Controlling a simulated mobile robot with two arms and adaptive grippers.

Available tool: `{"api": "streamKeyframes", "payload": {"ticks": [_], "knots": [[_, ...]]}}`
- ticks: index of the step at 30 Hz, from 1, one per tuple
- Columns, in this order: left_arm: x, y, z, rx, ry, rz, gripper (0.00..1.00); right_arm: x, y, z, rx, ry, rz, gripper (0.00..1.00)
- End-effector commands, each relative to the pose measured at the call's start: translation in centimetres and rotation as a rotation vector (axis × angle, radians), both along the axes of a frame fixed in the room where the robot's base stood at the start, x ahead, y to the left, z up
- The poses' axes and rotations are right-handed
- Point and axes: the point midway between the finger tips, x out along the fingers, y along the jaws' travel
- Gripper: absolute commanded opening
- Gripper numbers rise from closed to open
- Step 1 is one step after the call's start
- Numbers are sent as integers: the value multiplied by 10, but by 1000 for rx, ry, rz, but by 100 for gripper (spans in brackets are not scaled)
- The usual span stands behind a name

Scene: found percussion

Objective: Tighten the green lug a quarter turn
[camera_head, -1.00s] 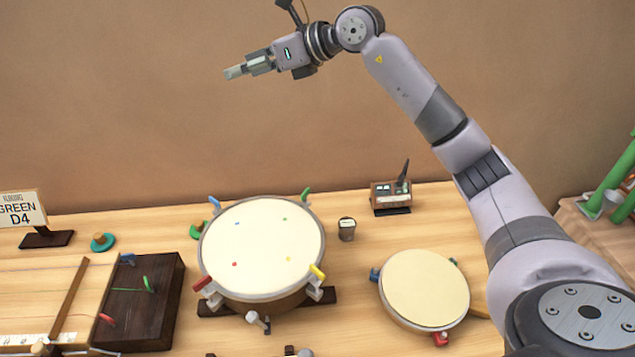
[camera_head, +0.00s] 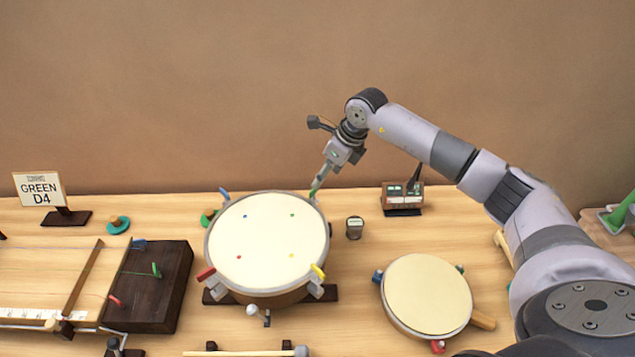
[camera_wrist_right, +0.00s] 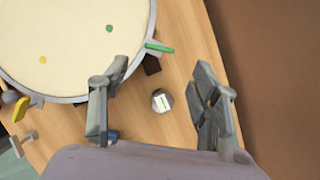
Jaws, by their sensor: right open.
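The large drum (camera_head: 265,245) has a pale head with coloured dots and coloured lugs around its rim. Its green lug (camera_head: 313,193) is at the far right of the rim, partly hidden by my right gripper (camera_head: 319,183), which points down at it. In the right wrist view the green lug (camera_wrist_right: 160,47) sticks out from the rim beyond the gripper's fingers. My right gripper (camera_wrist_right: 161,78) is open there, one finger near the rim and the other out over the table. My left gripper is not in view.
A small metal cup (camera_head: 354,228) stands right of the drum. A smaller drum (camera_head: 428,295), a meter box (camera_head: 402,196), a stringed board with a green peg (camera_head: 156,270) and a "GREEN D4" sign (camera_head: 40,189) are around. The wall is close behind the table.

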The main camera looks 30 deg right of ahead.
Motion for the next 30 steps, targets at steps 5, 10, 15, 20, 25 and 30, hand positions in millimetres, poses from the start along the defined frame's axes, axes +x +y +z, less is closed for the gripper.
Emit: {"api": "streamKeyframes", "payload": {"ticks": [5, 10, 15, 20, 25, 30], "knots": [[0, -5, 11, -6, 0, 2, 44, 11, 8, -33, 0, 4, 0, 57], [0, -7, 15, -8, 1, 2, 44, 20, 12, -54, 1, 0, 0, 57], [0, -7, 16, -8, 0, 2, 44, 23, 14, -64, 0, -1, 0, 57], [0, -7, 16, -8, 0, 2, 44, 23, 14, -65, 0, -1, 1, 57], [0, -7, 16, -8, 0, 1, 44, 23, 14, -65, 0, -1, 1, 53], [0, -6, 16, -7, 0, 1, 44, 23, 14, -64, -1, -2, 1, 41]]}}
